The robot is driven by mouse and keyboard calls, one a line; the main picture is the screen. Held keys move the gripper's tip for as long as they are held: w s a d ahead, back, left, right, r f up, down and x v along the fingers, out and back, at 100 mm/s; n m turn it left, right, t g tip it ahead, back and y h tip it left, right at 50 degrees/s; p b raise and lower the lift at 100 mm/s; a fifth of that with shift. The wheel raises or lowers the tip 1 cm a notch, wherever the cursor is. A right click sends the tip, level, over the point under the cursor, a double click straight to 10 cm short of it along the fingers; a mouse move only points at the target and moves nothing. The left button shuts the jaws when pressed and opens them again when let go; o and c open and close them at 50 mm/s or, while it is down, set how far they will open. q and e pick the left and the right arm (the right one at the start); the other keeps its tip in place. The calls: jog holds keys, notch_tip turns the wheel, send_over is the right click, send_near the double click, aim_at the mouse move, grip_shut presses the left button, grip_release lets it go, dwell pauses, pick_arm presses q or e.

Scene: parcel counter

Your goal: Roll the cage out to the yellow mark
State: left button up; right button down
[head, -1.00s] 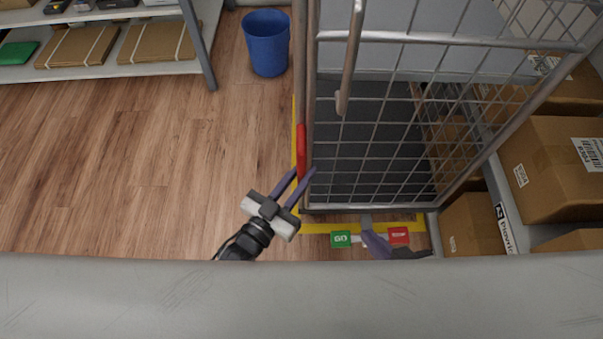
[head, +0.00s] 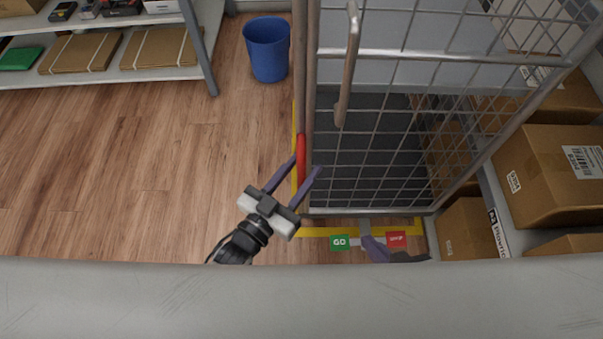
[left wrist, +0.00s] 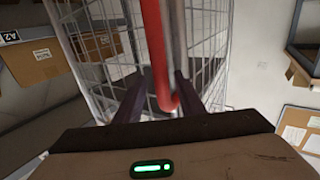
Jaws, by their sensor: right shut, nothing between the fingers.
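The wire roll cage (head: 375,150) stands upright, its near edge just inside a yellow floor outline (head: 340,231). A red upright handle (head: 301,155) sits on its left front post. My left gripper (head: 306,165) is open, with its fingers on either side of the handle's lower end. The left wrist view shows the red handle (left wrist: 158,60) between the two dark fingers, with gaps beside it. At the cage's base is a pedal bar with a green GO end (head: 340,242) and a red end (head: 396,240). My right gripper (head: 368,238) is shut and empty over the bar, partly hiding it.
Cardboard boxes (head: 550,175) on a rack crowd the cage's right side. A blue bin (head: 268,48) stands behind on the left. A shelf (head: 110,70) with flat parcels is at the back left. The wooden floor (head: 120,180) left of the cage is clear.

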aim_at(300, 165)
pick_arm(q)
notch_tip(300, 165, up, 3)
jog(key=shift+f+p, duration=0.1)
jog(key=shift+p, duration=0.25)
jog(key=shift+w+r, duration=0.1)
jog(key=shift+r, duration=0.5)
jog(key=shift+f, duration=0.45)
jog(key=shift+p+v, duration=0.5)
jog(key=shift+v, duration=0.5)
jog(key=shift+p+v, duration=0.45)
jog(key=shift+v, duration=0.85)
jog(key=p+v, duration=0.2)
jog(key=v, duration=0.5)
jog(key=shift+s+a+f, duration=0.2)
jog(key=shift+s+f, duration=0.1)
jog(key=shift+s, duration=0.05)
jog(key=shift+f, duration=0.1)
